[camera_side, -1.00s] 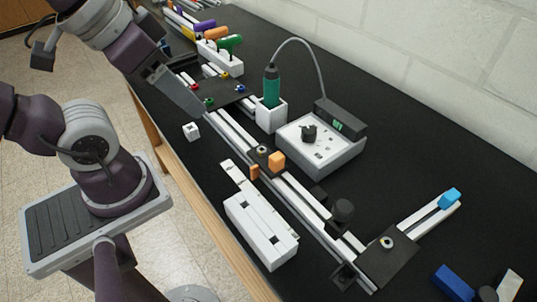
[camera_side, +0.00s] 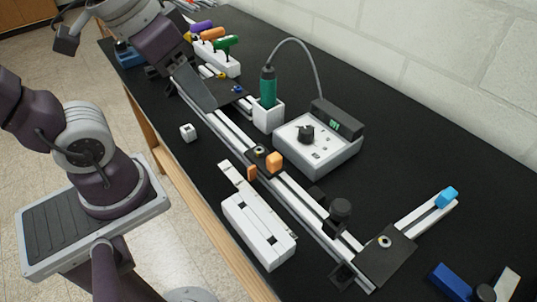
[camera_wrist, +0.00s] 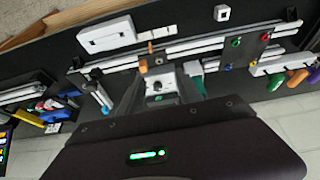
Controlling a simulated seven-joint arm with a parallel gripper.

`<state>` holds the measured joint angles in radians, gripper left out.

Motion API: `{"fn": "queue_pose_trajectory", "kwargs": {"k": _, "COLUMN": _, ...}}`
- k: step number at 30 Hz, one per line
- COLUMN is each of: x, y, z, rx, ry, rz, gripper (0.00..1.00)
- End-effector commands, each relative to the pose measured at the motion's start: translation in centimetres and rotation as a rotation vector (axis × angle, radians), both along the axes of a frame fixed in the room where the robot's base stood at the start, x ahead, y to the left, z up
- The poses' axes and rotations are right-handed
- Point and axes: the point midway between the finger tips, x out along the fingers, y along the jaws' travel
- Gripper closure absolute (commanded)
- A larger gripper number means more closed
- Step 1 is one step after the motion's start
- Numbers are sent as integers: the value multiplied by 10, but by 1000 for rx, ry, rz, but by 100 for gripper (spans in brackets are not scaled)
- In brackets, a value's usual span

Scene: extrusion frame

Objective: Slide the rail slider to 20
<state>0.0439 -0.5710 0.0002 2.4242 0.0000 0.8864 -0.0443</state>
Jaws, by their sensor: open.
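The rail slider is a small black carriage with an orange block (camera_side: 275,160) on the long pale rail (camera_side: 302,194) in the side view. An orange pointer (camera_side: 252,172) stands at its near side, beside a white scale strip (camera_side: 238,174) whose marks are too small to read. The orange block also shows in the wrist view (camera_wrist: 143,67), near the rail's middle. My gripper (camera_side: 208,103) is over the far part of the rail, apart from the slider, and its fingertips are hard to make out. In the wrist view my gripper (camera_wrist: 168,88) is open, with nothing seen between its fingers.
A grey control box (camera_side: 318,145) and a green-handled tool in a white holder (camera_side: 268,116) stand behind the rail. A white box (camera_side: 258,230) lies in front. A black knob (camera_side: 340,211) and a dark plate (camera_side: 385,257) are farther right along the rail. A white cube (camera_side: 188,132) sits nearer the edge.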

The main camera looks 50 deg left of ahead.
Motion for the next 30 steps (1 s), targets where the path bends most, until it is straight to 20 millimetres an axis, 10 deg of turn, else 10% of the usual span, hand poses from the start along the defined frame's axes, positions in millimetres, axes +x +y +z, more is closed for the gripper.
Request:
{"fn": "queue_pose_trajectory", "kwargs": {"k": 9, "x": 97, "y": -52, "z": -77, "rx": 7, "ry": 351, "rz": -6, "gripper": 58}}
{"fn": "queue_pose_trajectory", "kwargs": {"k": 30, "x": 107, "y": -62, "z": -170, "rx": 17, "ry": 401, "rz": 0, "gripper": 58}}
